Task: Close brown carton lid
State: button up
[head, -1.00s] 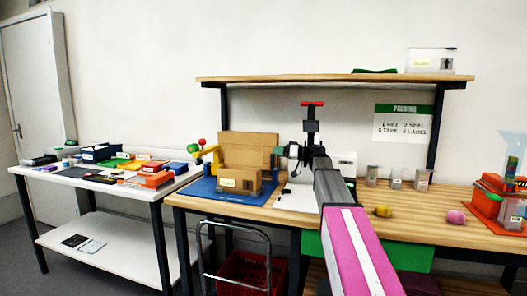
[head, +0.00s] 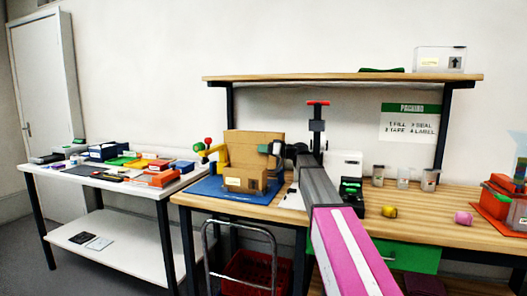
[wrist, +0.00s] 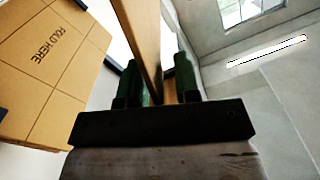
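The brown carton (head: 243,181) stands on a blue mat (head: 210,192) on the wooden packing bench. Its lid (head: 252,145) stands raised at the back. In the wrist view, a brown panel printed "FOLD HERE" (wrist: 42,55) fills the left side. My gripper (head: 274,149) is at the right edge of the raised lid. In the wrist view, my gripper (wrist: 160,75) has its dark green fingers apart, with a thin brown board (wrist: 140,35) seen edge-on between them. A gap shows between the board and the right finger. Contact on the left cannot be told.
A yellow tool (head: 218,155) with red and green knobs stands left of the carton. A shelf (head: 340,77) spans above. A metal cart handle (head: 240,226) rises in front of the bench.

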aim_at(257, 156)
grip_shut()
jog(key=shift+s, duration=0.1)
jog(key=shift+s+a+r+n, duration=0.15)
jog(key=shift+s+n, duration=0.35)
jog(key=shift+n, duration=0.25)
jog(key=shift+s+a+r+n, duration=0.15)
jog(key=shift+s+n, duration=0.3)
jog(key=shift+n, duration=0.3)
jog(key=shift+s+a+f+n, duration=0.4)
jog(key=shift+s+n, duration=0.65)
jog(key=shift+n, duration=0.5)
jog(key=shift+s+a+f+n, duration=0.4)
jog(key=shift+s+n, duration=0.7)
jog(key=shift+n, duration=0.5)
jog(key=shift+s+a+f+n, duration=0.4)
jog(key=shift+s+n, duration=0.65)
jog(key=shift+n, duration=0.5)
